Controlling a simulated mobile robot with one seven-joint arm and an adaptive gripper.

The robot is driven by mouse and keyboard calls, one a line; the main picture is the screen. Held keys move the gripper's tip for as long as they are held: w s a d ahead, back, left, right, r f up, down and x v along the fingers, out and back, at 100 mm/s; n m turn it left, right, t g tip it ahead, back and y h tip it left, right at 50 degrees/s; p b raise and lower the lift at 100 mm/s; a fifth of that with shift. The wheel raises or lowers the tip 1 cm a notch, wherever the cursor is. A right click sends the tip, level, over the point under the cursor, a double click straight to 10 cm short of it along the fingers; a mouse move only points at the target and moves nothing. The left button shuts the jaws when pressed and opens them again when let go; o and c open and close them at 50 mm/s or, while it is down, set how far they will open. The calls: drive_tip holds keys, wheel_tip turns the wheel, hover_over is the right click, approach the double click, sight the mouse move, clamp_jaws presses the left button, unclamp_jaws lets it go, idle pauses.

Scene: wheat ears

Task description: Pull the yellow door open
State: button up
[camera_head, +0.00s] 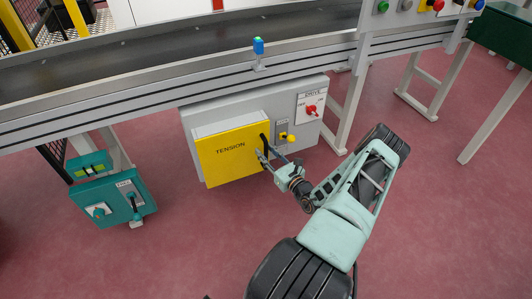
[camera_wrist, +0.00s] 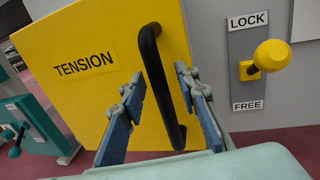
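The yellow door (camera_head: 232,165) with the word TENSION is the front of a grey box under the conveyor. It also fills much of the wrist view (camera_wrist: 60,40). Its black upright bar handle (camera_wrist: 152,58) is near the door's right edge. My gripper (camera_head: 266,160) is at the handle. In the wrist view my gripper (camera_wrist: 160,88) is open, with one blue-padded finger on each side of the handle. A gap shows between each finger and the bar. The door looks shut, or nearly so.
A yellow knob (camera_wrist: 272,55) sits right of the door between LOCK and FREE labels. A red DRIVE switch (camera_head: 311,109) is further right. Teal boxes (camera_head: 112,203) hang at the left. The conveyor (camera_head: 150,50) runs above. The red floor in front is clear.

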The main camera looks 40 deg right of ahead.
clamp_jaws()
drive_tip(key=shift+s, duration=0.15)
idle(0.4)
